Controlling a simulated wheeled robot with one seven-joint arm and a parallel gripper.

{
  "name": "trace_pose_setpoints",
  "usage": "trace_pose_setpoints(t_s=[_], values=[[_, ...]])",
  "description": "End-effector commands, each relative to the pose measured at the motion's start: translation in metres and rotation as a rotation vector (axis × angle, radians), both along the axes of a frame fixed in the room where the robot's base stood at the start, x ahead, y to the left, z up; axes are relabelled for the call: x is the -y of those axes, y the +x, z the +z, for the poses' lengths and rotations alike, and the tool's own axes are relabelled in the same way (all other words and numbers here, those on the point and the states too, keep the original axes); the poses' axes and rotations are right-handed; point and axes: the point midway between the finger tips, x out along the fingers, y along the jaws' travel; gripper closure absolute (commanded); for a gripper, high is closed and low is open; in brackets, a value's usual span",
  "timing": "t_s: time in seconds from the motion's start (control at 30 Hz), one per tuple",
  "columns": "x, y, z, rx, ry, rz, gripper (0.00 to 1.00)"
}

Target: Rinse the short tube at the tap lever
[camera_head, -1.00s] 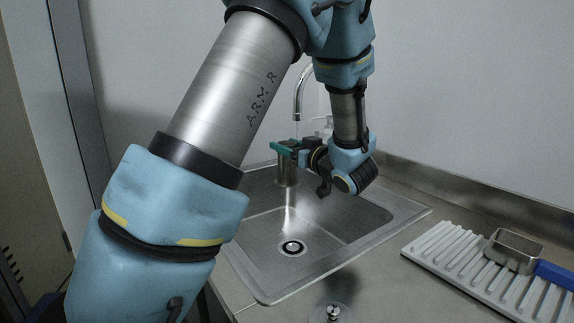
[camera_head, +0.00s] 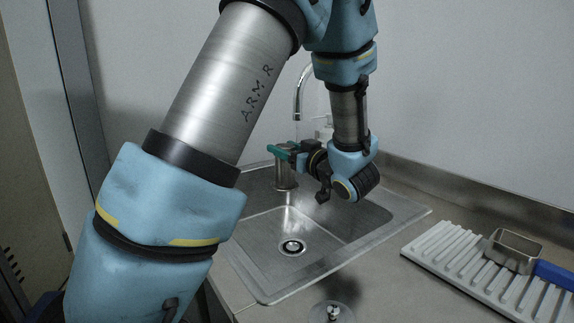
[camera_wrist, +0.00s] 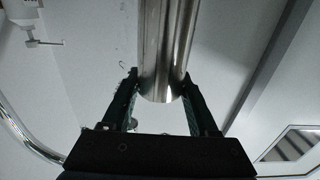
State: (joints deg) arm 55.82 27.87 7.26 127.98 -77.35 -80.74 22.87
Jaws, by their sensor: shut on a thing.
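A shiny metal short tube (camera_head: 285,180) hangs over the sink (camera_head: 335,222), below and slightly left of the curved tap spout (camera_head: 298,95). My gripper (camera_head: 277,150), with green fingers, is shut on the tube near its upper end. In the wrist view the tube (camera_wrist: 168,45) sits between the two fingers (camera_wrist: 158,88). The curved chrome spout (camera_wrist: 25,135) shows at the left there. A thin pale line below the spout may be water; I cannot tell if it meets the tube.
A grey ribbed drying rack (camera_head: 447,250) lies on the counter at right, with a metal box (camera_head: 514,250) and a blue item (camera_head: 555,274) on it. A drain (camera_head: 292,247) is in the basin. A small clear round item (camera_head: 332,312) is at the front edge.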

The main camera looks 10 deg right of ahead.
Motion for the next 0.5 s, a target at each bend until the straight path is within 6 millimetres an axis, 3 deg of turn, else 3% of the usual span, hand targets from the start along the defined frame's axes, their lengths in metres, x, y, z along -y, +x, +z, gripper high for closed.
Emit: trace_pose_setpoints(t_s=[0.5], values=[[-0.029, -0.027, 0.0, 0.001, 0.0, 0.0, 1.0]])
